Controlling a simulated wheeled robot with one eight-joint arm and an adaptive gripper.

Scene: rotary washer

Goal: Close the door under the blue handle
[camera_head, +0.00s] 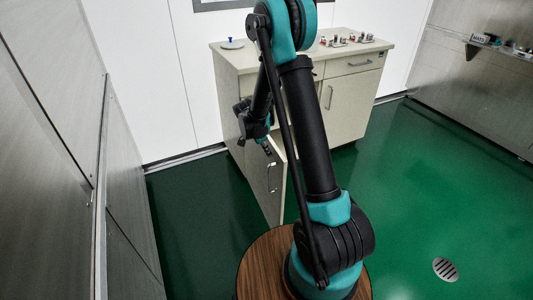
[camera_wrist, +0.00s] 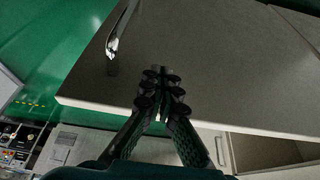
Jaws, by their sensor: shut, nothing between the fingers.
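The cabinet door (camera_head: 264,194) stands open, swung out from the left front of the beige cabinet, with a metal bar handle (camera_head: 271,177). In the wrist view the door panel (camera_wrist: 220,60) fills the upper middle, and its handle (camera_wrist: 121,32) is at the upper left. My gripper (camera_head: 267,148) is by the upper part of the door. In the wrist view my gripper's (camera_wrist: 162,88) fingertips are together, empty, and overlap the panel. Whether they touch it is unclear. A small blue handle-like piece (camera_head: 230,39) stands on a pale disc on the countertop's left end. My arm hides part of the cabinet front.
The cabinet's countertop (camera_head: 258,58) holds several small items at the right. A closed right door with a handle (camera_head: 330,97) sits beneath a drawer (camera_head: 350,65). A metal wall (camera_head: 60,150) runs along the left. The green floor (camera_head: 420,180) is clear at right, with a drain (camera_head: 446,269).

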